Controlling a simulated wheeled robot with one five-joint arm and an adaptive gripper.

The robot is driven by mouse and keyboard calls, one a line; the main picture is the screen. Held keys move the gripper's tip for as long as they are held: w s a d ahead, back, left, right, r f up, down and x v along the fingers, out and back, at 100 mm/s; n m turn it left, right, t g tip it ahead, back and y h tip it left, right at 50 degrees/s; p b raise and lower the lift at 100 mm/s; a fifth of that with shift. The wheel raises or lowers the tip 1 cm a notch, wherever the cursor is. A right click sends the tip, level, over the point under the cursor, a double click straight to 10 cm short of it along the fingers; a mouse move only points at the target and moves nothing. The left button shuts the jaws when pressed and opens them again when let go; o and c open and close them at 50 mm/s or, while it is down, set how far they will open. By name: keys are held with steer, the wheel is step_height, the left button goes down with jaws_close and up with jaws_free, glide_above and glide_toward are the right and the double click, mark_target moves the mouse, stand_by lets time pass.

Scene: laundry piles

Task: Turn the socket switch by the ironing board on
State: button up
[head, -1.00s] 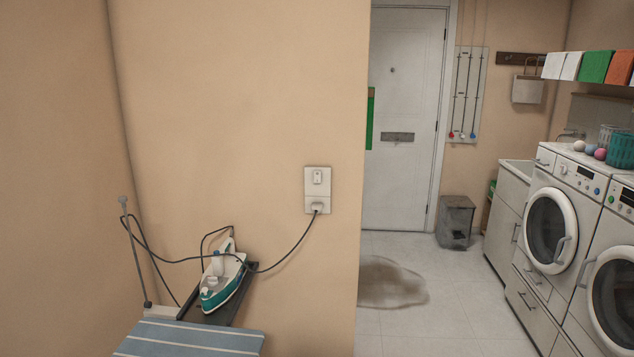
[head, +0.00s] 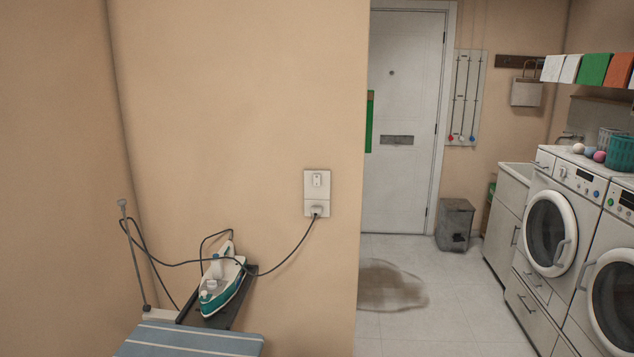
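The socket switch (head: 317,180) is a small white rocker on a white wall plate, on the beige wall right of the ironing board. It is too small to tell whether it is on or off. Below it, a plug sits in the socket (head: 316,209), with a dark cord running left to the iron. The ironing board (head: 190,340) has a blue striped cover and shows at the bottom left. A teal and white iron (head: 221,283) rests tilted on the dark rest at its end. My gripper is not in view.
The wall ends right of the socket, opening onto a tiled floor with a brownish puddle (head: 391,287). A white door (head: 406,185) and a grey bin (head: 455,222) stand at the back. Washing machines (head: 551,232) line the right side. The cord hangs loosely across the wall.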

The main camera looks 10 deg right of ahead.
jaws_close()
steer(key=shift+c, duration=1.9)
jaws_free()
